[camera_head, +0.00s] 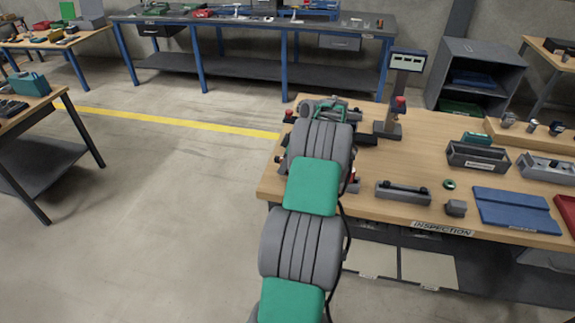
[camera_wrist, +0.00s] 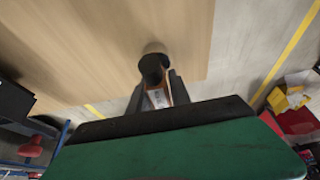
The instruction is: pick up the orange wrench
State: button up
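My gripper (camera_wrist: 157,92) shows in the wrist view, pointing away from the camera over the edge of a wooden table. Its two dark fingers stand apart with a thing between them that fills the gap. This thing appears to be the orange wrench (camera_wrist: 168,95): an orange strip and a pale patch with dark marks lie between the fingers, and a dark rounded end shows beyond the fingertips. Its full shape is hidden. In the head view my own arm hides the fingers, and I cannot make out the wrench there.
The inspection table (camera_head: 385,208) holds a dark bin (camera_head: 478,158), a blue tray (camera_head: 515,211), a grey tray (camera_head: 403,193) and a post with a display (camera_head: 408,62). Bare wood (camera_wrist: 90,40) lies by my gripper in the wrist view. Open floor (camera_head: 170,190) lies to the left.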

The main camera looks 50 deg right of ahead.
grip_shut()
dwell(0.9)
